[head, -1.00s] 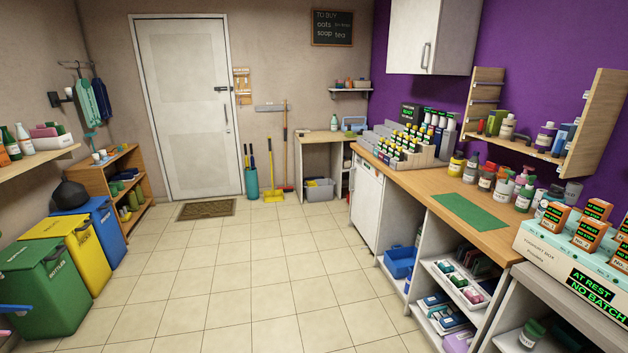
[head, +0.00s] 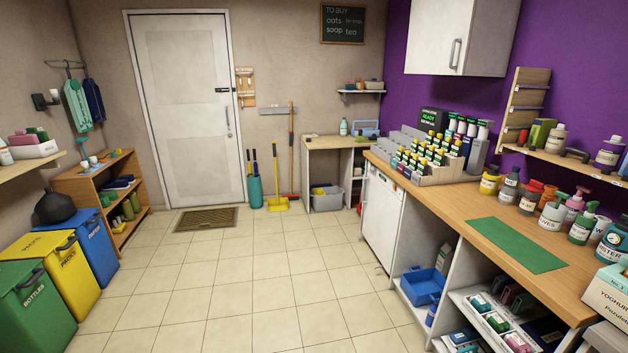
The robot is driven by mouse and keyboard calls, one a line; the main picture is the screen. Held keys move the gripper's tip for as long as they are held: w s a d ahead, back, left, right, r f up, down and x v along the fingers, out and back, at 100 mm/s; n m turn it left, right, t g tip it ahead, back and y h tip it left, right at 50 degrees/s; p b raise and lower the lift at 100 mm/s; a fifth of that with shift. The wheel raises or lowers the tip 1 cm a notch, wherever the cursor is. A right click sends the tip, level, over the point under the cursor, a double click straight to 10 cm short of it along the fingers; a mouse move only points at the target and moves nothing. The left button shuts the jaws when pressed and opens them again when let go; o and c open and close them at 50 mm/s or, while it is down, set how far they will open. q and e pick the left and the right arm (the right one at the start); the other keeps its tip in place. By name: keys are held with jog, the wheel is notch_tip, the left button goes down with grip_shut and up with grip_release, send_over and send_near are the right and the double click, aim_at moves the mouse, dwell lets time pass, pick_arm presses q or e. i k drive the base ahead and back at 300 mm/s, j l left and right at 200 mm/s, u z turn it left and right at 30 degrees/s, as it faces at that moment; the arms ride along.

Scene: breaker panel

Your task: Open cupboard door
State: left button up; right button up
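A white wall cupboard (head: 459,37) hangs on the purple wall at the upper right, with a vertical metal handle (head: 455,53) on its door. That door is shut. Which of the two the task means I cannot tell. Neither of my grippers shows in the head view.
The wooden counter (head: 455,205) runs along the right, with a bottle rack (head: 430,160), a green mat (head: 516,245) and several bottles on it. Green, yellow and blue bins (head: 88,242) stand at the left. The tiled floor (head: 240,290) between is clear.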

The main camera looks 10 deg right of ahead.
aim_at(441, 30)
jog(key=i+z, duration=0.15)
jog(key=i, duration=0.65)
jog(key=i+j+z, duration=0.1)
jog(key=i+z, duration=0.4)
jog(key=i, duration=0.25)
jog(key=i+z, duration=0.4)
jog(key=i+j+z, duration=0.15)
jog(key=i+z, duration=0.2)
jog(key=i+j+z, duration=0.15)
jog(key=i+z, duration=0.25)
jog(key=i+j+z, duration=0.45)
jog(key=i, duration=0.15)
